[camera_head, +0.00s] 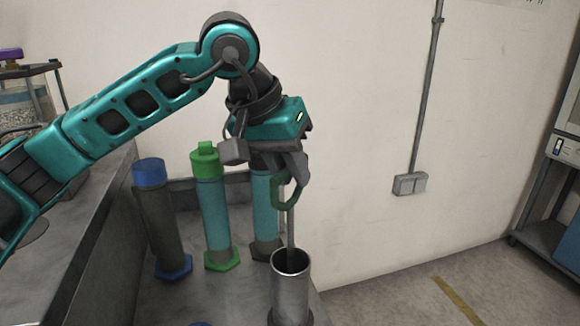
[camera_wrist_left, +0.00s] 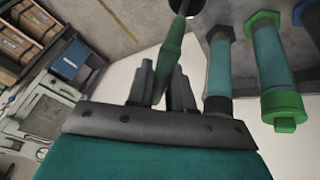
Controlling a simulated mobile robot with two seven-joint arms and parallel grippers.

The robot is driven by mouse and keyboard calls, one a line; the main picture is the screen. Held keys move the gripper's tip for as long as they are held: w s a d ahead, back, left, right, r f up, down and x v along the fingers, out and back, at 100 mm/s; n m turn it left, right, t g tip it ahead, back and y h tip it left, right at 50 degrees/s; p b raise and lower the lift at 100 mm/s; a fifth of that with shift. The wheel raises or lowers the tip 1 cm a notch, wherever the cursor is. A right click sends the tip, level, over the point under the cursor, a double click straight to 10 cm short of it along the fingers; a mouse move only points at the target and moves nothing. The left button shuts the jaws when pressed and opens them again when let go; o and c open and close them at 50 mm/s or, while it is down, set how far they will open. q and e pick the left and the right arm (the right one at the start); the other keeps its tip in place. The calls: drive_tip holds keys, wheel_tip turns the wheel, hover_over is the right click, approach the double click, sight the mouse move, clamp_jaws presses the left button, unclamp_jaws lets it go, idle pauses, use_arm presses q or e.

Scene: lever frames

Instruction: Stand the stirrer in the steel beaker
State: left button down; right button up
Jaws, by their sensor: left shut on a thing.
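The stirrer has a green handle (camera_head: 284,194) and a thin grey rod (camera_head: 291,228). My left gripper (camera_head: 291,172) is shut on the green handle, which also shows between the fingers in the left wrist view (camera_wrist_left: 170,52). The rod hangs about upright below the gripper. The steel beaker (camera_head: 291,297) stands upright directly below, open at the top. The rod's lower end overlaps the beaker's dark mouth; how deep it reaches is hidden. In the left wrist view the rod runs up to the beaker's dark opening (camera_wrist_left: 189,6). My right gripper is not in view.
Left of the beaker stand a cylinder with a blue cap (camera_head: 163,222), a teal one with a green cap (camera_head: 215,215) and another teal cylinder (camera_head: 264,215) close behind the gripper. The grey bench (camera_head: 225,292) ends just right of the beaker.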

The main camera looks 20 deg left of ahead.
use_arm(q)
wheel_tip(320, 180, down, 2)
drive_tip(key=shift+b, duration=0.65)
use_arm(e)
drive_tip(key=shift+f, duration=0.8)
use_arm(q)
drive_tip(key=c, duration=0.9)
unclamp_jaws()
drive_tip(key=shift+c, duration=0.2)
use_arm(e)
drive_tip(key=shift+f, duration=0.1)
use_arm(q)
drive_tip(key=p+v, duration=0.3)
drive_tip(key=v, duration=1)
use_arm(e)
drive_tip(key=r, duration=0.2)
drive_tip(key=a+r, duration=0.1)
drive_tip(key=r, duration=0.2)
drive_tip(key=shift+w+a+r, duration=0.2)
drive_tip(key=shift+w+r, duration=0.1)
use_arm(q)
drive_tip(key=shift+s, duration=0.2)
